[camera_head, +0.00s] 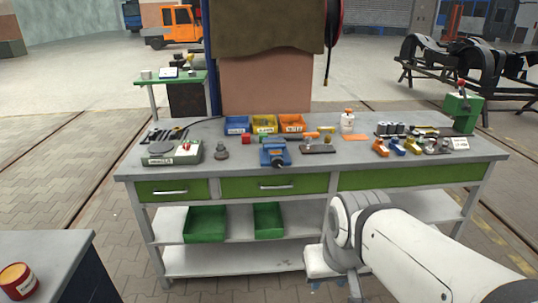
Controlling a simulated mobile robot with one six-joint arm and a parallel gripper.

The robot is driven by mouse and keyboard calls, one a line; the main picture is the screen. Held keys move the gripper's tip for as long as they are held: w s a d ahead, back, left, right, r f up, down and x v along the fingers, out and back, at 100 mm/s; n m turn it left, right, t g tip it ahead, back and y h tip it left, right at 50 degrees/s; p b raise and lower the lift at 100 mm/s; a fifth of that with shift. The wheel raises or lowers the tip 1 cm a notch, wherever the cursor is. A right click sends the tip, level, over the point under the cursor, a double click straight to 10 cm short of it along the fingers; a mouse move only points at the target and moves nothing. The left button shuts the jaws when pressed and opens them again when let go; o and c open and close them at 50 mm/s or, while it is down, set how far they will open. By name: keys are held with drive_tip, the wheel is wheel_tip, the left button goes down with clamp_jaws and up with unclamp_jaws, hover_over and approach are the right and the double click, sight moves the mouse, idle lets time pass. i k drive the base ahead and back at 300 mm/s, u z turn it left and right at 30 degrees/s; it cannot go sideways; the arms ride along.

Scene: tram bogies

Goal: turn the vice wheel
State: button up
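A blue vice (274,152) sits on the grey workbench top, near the front edge and left of the middle. A small dark round part, which looks like the vice wheel (279,162), faces the front of the bench. It is too small to tell its angle or its spokes. My white arm reaches in from the lower right and bends in front of the bench's lower shelf. My gripper's fingers do not show. The visible part of the arm is below and right of the vice, apart from it.
The workbench (350,171) has green drawers and a lower shelf with green bins (205,224). Blue, yellow and orange bins (291,124) stand behind the vice. A scale (172,152) is left, a green press-like machine (462,112) right. Another table (45,245) with a red tin (18,281) is lower left.

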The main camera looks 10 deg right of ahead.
sight(277, 161)
drive_tip(key=u, duration=0.05)
drive_tip(key=i, duration=1)
drive_tip(key=z, duration=0.05)
